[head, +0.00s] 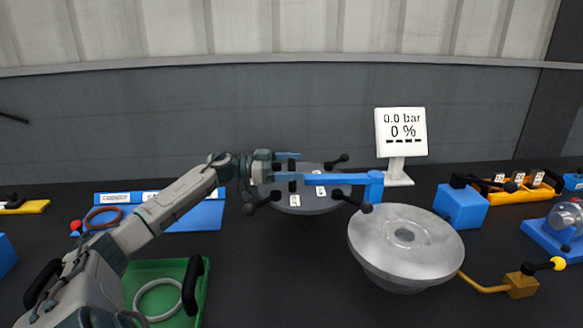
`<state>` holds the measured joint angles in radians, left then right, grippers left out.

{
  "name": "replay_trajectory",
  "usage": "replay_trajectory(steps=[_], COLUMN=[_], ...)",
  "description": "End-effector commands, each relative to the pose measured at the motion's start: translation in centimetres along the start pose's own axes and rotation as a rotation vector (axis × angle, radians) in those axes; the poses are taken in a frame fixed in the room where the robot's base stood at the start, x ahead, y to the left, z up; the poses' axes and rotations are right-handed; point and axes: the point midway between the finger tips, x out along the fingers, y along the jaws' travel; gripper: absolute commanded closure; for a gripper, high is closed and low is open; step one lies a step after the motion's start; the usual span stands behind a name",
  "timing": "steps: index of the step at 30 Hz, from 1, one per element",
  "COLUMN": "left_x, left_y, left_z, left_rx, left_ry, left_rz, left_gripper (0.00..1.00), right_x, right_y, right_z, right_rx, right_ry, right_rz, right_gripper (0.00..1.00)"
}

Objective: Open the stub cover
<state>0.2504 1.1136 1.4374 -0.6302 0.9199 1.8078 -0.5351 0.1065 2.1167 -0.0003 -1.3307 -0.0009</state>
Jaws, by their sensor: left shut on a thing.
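The stub cover (325,202) is a dark grey disc with black knobs around its rim and small white labels. It hangs from a blue swing arm (345,178) and sits to the back left of the silver flanged shell (385,255). The shell's top faces up, uncovered, with a round recess in its middle. My left gripper (289,171) is at the left part of the cover, near the end of the blue arm, and is shut on the cover; the exact grip point is hard to make out. My right gripper is not in view.
A display (401,132) reading 0.0 bar and 0 % stands behind. A green tray (190,318) with a pale ring (140,303) is at front left. A blue block (461,207) and a brass pipe with valve (521,285) are right of the shell.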

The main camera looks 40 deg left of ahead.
Motion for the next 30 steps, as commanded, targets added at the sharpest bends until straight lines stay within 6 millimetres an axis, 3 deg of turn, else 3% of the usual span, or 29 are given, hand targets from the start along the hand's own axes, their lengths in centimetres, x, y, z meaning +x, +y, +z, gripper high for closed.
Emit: replay_trajectory(steps=[2, 3, 4, 14, 28, 30], left_x=[0.0, 0.0, 0.0, -0.4, -5.8, -6.5], left_y=[0.1, 0.1, 0.1, 0.0, 0.0, 0.1], left_z=[0.1, 0.1, 0.1, 0.2, 0.2, 0.1], left_rx=[-0.002, -0.002, -0.002, -0.003, -0.006, -0.006], left_ry=[-0.001, -0.001, -0.001, -0.003, -0.009, -0.009], left_rz=[0.003, 0.003, 0.003, 0.001, 0.002, 0.003], left_gripper=[0.50, 0.05, 0.00, 0.00, 0.00, 0.00], right_x=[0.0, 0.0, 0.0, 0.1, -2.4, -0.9], right_y=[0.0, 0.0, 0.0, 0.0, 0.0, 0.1], right_z=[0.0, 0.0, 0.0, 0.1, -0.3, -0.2], right_rx=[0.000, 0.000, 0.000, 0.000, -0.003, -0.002], right_ry=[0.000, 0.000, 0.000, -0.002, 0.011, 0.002], right_rz=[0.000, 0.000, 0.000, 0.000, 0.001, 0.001], right_gripper=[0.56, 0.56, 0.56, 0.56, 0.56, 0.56])
